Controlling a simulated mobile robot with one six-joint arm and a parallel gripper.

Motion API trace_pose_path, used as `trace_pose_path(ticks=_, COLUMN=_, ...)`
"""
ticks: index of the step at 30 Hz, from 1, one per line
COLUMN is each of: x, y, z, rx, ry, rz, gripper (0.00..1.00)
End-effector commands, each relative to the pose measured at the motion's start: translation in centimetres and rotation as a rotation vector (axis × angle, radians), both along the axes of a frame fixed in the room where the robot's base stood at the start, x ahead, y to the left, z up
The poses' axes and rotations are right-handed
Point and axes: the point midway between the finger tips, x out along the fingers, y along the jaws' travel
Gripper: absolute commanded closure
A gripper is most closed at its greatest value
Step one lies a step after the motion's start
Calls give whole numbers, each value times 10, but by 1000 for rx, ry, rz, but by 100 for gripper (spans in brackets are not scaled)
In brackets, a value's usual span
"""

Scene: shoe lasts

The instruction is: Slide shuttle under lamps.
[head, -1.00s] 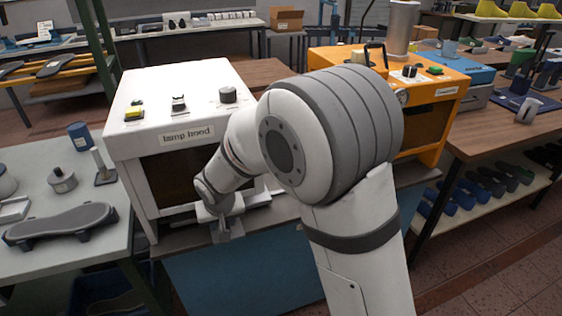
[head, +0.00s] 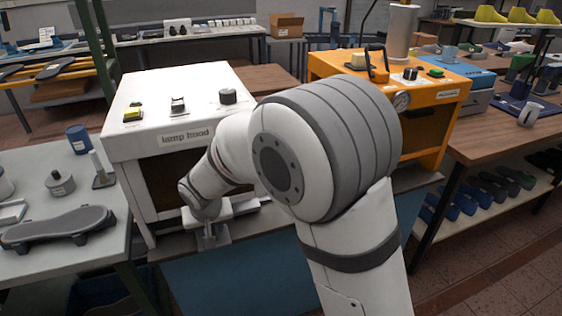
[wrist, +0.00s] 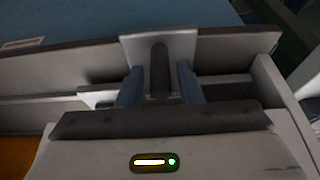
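The white lamp hood (head: 185,95) stands left of centre in the head view, with its dark opening (head: 165,185) facing me. A pale, low part that looks like the shuttle (head: 245,209) sits at the foot of the opening, partly hidden by my arm. In the wrist view, a dark upright handle (wrist: 160,72) stands before a pale plate (wrist: 187,45). My gripper (wrist: 160,82) has its two blue-grey fingers on either side of the handle, with narrow gaps visible. It is also low before the hood in the head view (head: 209,240).
An orange machine (head: 430,105) with a gauge stands behind my arm to the right. A grey table (head: 60,165) on the left holds a dark sole-shaped piece (head: 60,228), a blue cup (head: 79,139) and small metal parts. A wooden bench (head: 490,140) is at the right.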

Motion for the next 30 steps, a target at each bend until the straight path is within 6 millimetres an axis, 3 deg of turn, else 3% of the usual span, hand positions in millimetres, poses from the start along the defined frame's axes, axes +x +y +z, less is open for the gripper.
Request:
trace_pose_path(ticks=18, x=-22, y=-8, z=68, rx=1, ry=-1, rz=0, gripper=67)
trace_pose_path(ticks=30, x=-26, y=-9, z=75, rx=0, ry=0, rz=-1, gripper=67)
